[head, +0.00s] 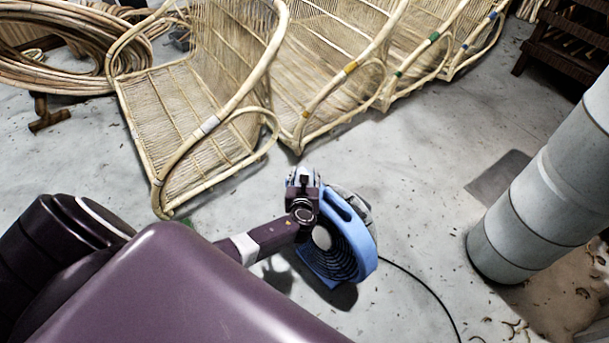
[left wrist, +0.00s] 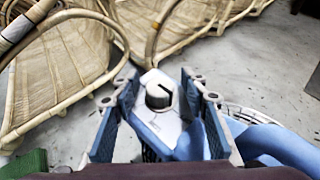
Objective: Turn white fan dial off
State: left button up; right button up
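A blue fan (head: 362,240) with a round dark grille stands on the floor in the head view. In the left wrist view, its pale dial (left wrist: 158,96) with a dark pointer line sits on a light grey panel (left wrist: 160,125). My left gripper (head: 303,181) is at the fan's upper left in the head view and hides the dial there. In the left wrist view its two fingers (left wrist: 160,94) are open, one on each side of the dial, with gaps visible between them and it. I cannot tell its exact depth over the dial. My right gripper is not in view.
Several rattan chairs (head: 190,110) stand behind the fan. Rattan coils (head: 60,60) lie at the upper left. A grey pillar (head: 545,200) stands at the right. A black cable (head: 425,285) runs from the fan over the floor. Clear floor lies between fan and pillar.

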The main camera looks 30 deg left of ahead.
pick_arm(q)
jog(key=v, duration=1.2)
dwell(0.6)
